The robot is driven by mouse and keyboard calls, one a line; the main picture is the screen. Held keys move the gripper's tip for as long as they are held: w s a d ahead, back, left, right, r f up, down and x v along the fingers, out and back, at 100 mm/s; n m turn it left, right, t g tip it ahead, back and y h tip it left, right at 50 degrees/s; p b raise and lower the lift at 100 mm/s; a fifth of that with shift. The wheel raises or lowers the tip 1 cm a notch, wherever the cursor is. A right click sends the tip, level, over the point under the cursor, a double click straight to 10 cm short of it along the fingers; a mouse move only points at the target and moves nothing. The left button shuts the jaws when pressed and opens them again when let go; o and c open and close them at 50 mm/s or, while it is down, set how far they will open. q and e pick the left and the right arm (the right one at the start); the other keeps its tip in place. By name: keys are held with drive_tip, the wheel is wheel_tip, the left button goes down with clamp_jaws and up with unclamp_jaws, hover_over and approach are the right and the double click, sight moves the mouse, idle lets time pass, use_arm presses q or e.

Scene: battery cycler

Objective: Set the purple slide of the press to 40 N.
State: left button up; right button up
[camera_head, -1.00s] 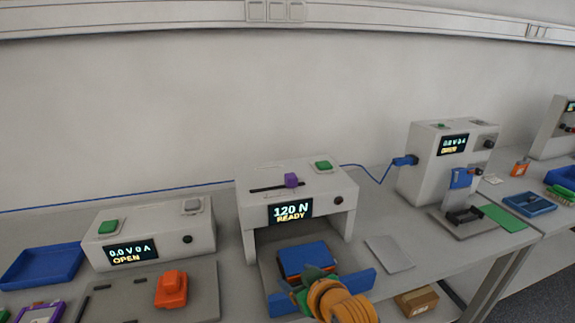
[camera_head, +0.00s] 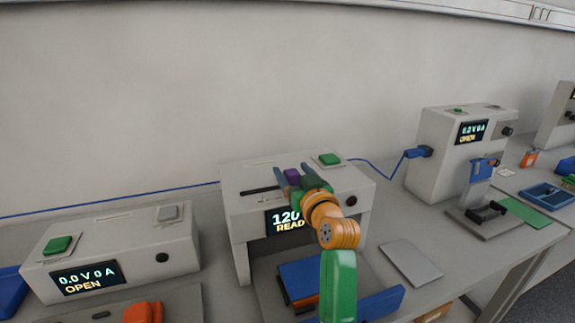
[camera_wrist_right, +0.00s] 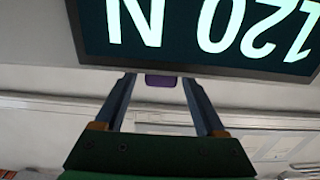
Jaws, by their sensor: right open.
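The grey press (camera_head: 232,205) stands in the middle of the bench. Its display (camera_head: 286,222) is partly covered by my right arm, and in the wrist view the display (camera_wrist_right: 205,28) reads 120 N upside down. The purple slide (camera_head: 292,176) sits at the right end of the dark slot (camera_head: 260,190) on the press top. My right gripper (camera_head: 291,174) is open at the slide, with a finger on either side of it. In the wrist view the purple slide (camera_wrist_right: 160,80) shows between the open fingertips, with gaps on both sides. My left gripper is out of view.
A green button (camera_head: 330,159) is on the press top, right of the slide. Blue and orange parts (camera_head: 302,280) lie under the press. A tester (camera_head: 110,250) stands left and a grey cycler (camera_head: 445,150) right, with a blue cable between.

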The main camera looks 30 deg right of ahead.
drive_tip(key=x, duration=0.4)
drive_tip(key=shift+f, duration=0.3)
drive_tip(key=shift+s+r, duration=0.1)
drive_tip(key=shift+s, duration=0.1)
drive_tip(key=shift+a, duration=0.1)
drive_tip(key=shift+c, duration=1.1)
clamp_jaws()
